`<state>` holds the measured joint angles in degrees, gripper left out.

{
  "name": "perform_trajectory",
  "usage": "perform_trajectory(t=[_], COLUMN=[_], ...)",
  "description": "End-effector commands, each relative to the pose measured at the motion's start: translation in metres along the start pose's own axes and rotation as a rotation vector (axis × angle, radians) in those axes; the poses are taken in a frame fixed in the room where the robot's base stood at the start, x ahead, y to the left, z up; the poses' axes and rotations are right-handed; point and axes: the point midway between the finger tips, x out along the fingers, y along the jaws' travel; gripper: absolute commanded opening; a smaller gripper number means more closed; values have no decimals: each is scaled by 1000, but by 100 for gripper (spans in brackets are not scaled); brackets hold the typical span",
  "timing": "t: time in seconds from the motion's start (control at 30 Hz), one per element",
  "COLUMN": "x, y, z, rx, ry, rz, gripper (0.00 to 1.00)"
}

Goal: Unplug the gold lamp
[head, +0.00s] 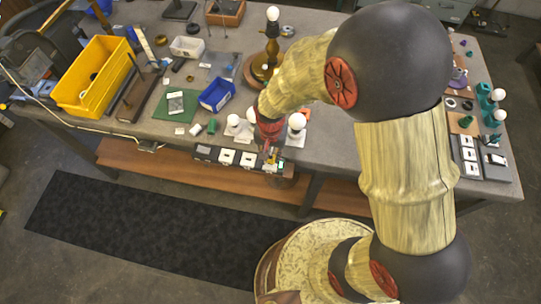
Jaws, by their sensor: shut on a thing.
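A brass-brown lamp (272,47), which looks like the gold lamp, stands upright at the back middle of the table with a white bulb on top. A row of dark boxes with white sockets (226,157) runs along the table's front edge. My gripper (270,158) points down at the right end of this row, beside a small green light (281,167). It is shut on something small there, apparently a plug. The fingers hide most of it, and I cannot tell whether it is in the socket. The lamp's cord cannot be followed.
White bulbs (296,121) stand close on both sides of my gripper. A blue bin (217,95), a green mat (176,105) and a yellow crate (68,96) lie to the left. More sockets (469,154) and teal lamps (490,112) are at the right. The table's middle right is partly hidden by my arm.

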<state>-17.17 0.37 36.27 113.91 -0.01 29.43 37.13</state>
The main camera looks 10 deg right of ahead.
Motion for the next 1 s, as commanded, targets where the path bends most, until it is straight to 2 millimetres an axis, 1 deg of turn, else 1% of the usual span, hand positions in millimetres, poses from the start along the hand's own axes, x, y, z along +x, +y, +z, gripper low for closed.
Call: perform_trajectory(t=[0.03, 0.1, 0.7, 0.83, 1.0], x=[-5, -9, -42, -45, -44], y=[0, 0, 0, 0, 0], z=[0, 0, 0, 0, 0], rx=[0, 0, 0, 0, 0], ry=[1, 0, 1, 0, 0], rz=[0, 0, -1, 0, 0], gripper=[0, 0, 0, 0, 0])
